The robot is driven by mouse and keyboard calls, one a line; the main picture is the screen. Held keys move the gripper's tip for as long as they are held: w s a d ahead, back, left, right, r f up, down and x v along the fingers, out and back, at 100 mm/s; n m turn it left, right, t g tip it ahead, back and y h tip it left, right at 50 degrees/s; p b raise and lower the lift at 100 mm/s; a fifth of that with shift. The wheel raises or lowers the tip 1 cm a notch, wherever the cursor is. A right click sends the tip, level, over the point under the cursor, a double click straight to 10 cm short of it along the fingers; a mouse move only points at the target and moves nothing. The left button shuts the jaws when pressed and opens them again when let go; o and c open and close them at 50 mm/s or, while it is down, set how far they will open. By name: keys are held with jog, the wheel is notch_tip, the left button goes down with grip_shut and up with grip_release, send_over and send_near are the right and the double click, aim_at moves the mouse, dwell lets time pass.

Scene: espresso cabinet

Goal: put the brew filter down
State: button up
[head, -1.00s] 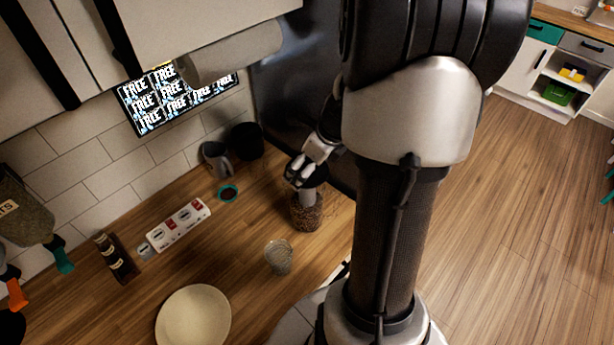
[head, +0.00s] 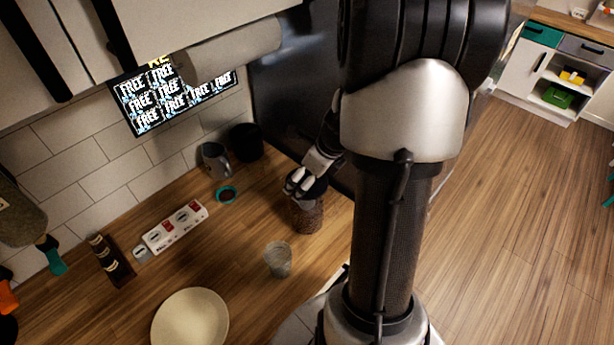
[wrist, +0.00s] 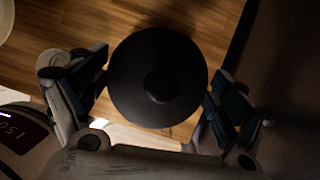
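The brew filter is the dark round piece with a small centre knob that fills the middle of the wrist view (wrist: 180,100). In the head view its dark top (head: 316,187) sits at the mouth of a clear jar with brown contents (head: 307,217). My gripper (wrist: 157,82) has one finger at each side of the disc, and both appear to touch its rim. In the head view my gripper (head: 300,181) is low over the jar. The filter's lower part is hidden, and I cannot tell how firmly it is seated.
A glass (head: 278,259) stands left of the jar, and a pale plate (head: 190,320) is nearer. A white power strip (head: 175,227), a teal-rimmed ring (head: 227,194) and a grey pitcher (head: 215,160) are by the wall. A dark panel (head: 300,75) rises behind my arm.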

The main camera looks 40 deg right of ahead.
jog(key=shift+o, duration=0.8)
jog(key=shift+r, duration=0.1)
jog(key=shift+r, duration=0.3)
jog(key=p+v, duration=0.4)
jog(key=v, duration=0.8)
jog(key=shift+r, duration=0.25)
